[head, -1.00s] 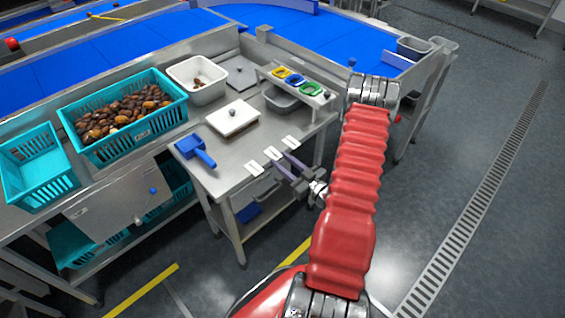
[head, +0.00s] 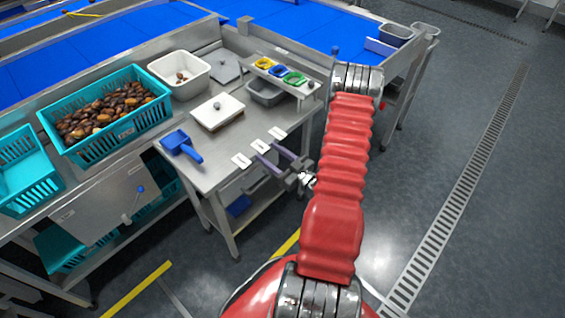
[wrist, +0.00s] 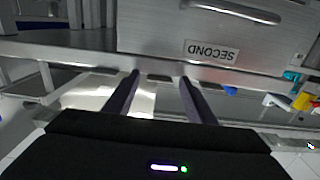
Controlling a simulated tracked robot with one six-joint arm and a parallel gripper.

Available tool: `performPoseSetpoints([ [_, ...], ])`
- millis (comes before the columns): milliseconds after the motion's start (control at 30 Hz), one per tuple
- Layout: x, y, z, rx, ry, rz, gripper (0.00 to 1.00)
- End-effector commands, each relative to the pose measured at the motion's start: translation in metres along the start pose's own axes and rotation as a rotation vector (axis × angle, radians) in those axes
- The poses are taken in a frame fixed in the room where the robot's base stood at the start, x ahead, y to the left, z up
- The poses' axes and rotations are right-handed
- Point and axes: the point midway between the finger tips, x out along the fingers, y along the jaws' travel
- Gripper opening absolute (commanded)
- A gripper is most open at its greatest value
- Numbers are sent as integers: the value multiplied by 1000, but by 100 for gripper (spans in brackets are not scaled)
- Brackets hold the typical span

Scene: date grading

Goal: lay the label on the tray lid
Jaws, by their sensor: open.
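Three small white labels lie in a row along the front edge of the steel table (head: 205,172): a left one (head: 241,160), a middle one (head: 260,146) and a right one (head: 277,133). My gripper (head: 266,152) is open and empty, its two purple fingers just in front of the middle label. Whether they touch it is unclear. A white lid (head: 228,107) with a grey knob sits on a tray farther back on the table. In the wrist view my fingers (wrist: 160,76) are spread and point toward the table edge, with nothing clearly between them.
A blue scoop (head: 182,146) lies left of the labels. A teal crate of dates (head: 150,118), a white bin (head: 202,72) and a rack (head: 310,90) with coloured rings stand around. A steel panel marked SECOND (wrist: 212,51) fills the wrist view's top.

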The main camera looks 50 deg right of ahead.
Motion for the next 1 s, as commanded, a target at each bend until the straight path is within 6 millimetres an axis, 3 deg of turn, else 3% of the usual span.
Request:
performPoseSetpoints([
  [1000,-118,4,-1,1,0,4,50],
])
